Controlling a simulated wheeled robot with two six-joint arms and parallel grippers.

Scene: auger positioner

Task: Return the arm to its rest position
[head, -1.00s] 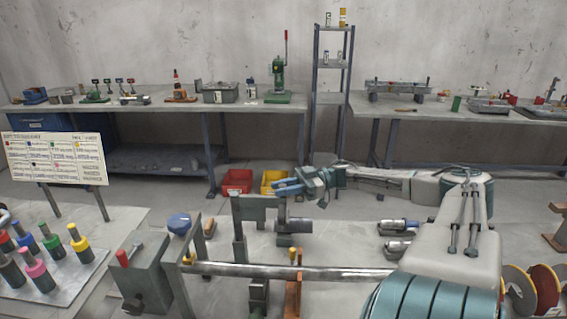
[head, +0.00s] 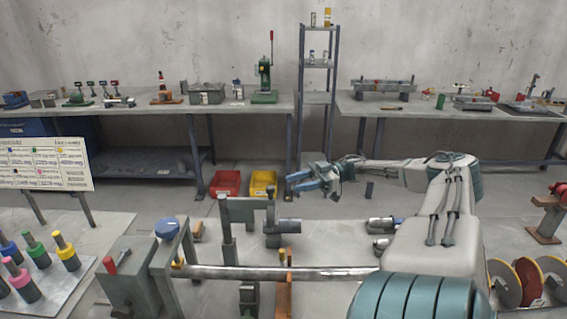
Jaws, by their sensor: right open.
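A long metal rod (head: 290,272) runs across the front of the positioner, from a grey block with a blue knob (head: 168,228) toward my right arm. My left gripper is not in view.
A plate with coloured-top pegs (head: 45,278) is at the lower left, below a label board (head: 45,163). Motor-like cylinders (head: 384,224) lie right of the positioner. Discs (head: 525,280) stand at the lower right. Red (head: 225,184) and yellow (head: 263,184) bins sit on the floor behind.

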